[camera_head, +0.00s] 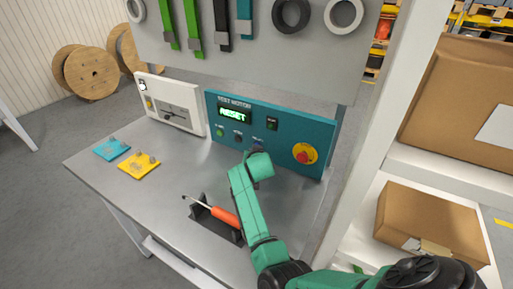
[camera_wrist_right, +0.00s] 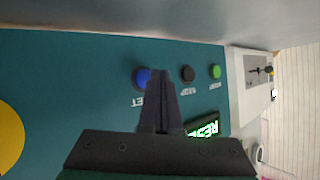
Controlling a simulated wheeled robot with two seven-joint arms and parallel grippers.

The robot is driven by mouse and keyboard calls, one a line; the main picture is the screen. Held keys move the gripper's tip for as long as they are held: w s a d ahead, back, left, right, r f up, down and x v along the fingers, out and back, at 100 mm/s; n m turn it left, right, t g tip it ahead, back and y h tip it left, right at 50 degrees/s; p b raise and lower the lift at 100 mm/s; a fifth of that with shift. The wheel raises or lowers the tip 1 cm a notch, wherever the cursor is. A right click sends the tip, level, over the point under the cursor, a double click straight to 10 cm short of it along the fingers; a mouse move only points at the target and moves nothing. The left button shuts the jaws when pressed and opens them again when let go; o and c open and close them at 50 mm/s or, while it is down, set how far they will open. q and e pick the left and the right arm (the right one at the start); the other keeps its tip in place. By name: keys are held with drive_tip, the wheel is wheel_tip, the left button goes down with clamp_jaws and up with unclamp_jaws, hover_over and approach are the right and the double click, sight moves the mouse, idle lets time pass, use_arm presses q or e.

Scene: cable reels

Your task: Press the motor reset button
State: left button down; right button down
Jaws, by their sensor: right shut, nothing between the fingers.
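The teal motor panel (camera_head: 285,135) stands at the back of the bench, with a display (camera_head: 235,115) lit green with "RESET". In the right wrist view its blue button (camera_wrist_right: 141,77) has a label ending in "SET", partly hidden by my fingers. A black button (camera_wrist_right: 187,73) and a green button (camera_wrist_right: 214,71) sit to its right. My right gripper (camera_wrist_right: 157,75) is shut and empty, its tips overlapping the blue button's right edge; I cannot tell whether they touch it. In the head view my right gripper (camera_head: 257,147) is at the panel's lower front. My left gripper is not in view.
A red emergency knob on a yellow disc (camera_head: 305,154) is on the panel's right. A white meter box (camera_head: 170,103) stands left of it. An orange-handled screwdriver (camera_head: 223,216) lies in a black holder on the bench.

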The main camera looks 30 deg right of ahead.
drive_tip(key=shift+w+d, duration=0.2)
drive_tip(key=shift+d, duration=0.2)
drive_tip(key=shift+w+d, duration=0.25)
drive_tip(key=shift+d, duration=0.1)
idle(0.8)
drive_tip(key=shift+s+a, duration=0.45)
drive_tip(key=shift+a, duration=0.3)
